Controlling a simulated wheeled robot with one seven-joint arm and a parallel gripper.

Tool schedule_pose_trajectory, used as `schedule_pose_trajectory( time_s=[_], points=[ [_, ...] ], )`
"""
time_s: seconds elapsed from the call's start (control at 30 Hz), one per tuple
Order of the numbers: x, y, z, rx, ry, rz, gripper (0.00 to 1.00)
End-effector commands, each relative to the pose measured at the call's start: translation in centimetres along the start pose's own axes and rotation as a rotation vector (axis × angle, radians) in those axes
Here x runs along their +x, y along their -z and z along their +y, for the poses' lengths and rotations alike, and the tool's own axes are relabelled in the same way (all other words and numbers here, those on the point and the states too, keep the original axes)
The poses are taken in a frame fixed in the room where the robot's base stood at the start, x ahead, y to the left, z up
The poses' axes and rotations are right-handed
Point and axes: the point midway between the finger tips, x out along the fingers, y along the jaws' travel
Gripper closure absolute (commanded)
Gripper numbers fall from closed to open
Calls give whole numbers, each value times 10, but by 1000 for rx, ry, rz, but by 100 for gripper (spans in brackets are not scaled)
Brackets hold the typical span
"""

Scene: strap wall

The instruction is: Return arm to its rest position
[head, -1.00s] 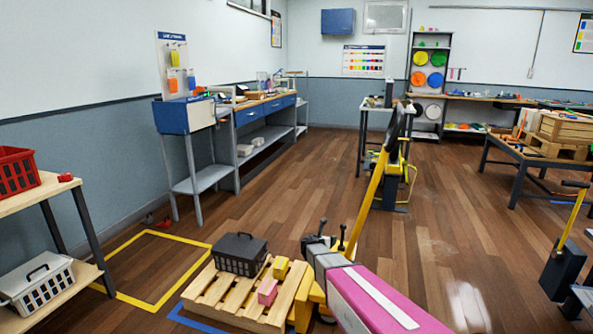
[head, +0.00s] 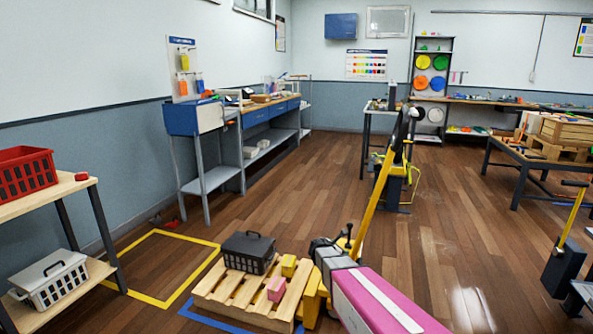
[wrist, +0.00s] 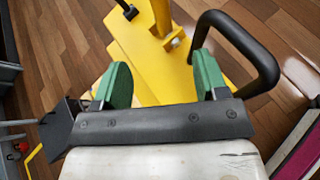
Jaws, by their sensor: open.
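My gripper (wrist: 162,82) is open and empty in the wrist view. Its two green finger pads stand apart with nothing between them. Behind them is the yellow body of a wheeled truck (wrist: 140,50), and a black curved handle (wrist: 243,45) is beside the right pad. In the head view my arm, pink with a white stripe (head: 372,300), reaches up from the bottom to a grey joint (head: 330,258). The joint is just right of the wooden pallet. My fingers are hidden there. A long yellow pole (head: 372,200) with a black top rises behind the joint.
The wooden pallet (head: 212,290) carries a black crate (head: 248,252), a pink block (head: 276,289) and a yellow block (head: 289,265). A shelf (head: 80,196) with a red basket (head: 26,172) stands left. A yellow-taped square (head: 165,305) is empty. Open floor (head: 300,180) lies beyond.

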Motion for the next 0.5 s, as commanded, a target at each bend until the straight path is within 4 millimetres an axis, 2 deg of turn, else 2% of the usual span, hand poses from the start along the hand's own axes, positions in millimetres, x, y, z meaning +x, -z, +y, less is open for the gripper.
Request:
schedule_pose_trajectory(
  time_s=[0.27,0.4,0.5],
  points=[
    [-37,-7,-78,539,214,140,34],
    [-73,-2,-130,953,426,226,34],
    [-105,4,-160,1242,605,276,34]
  ],
)
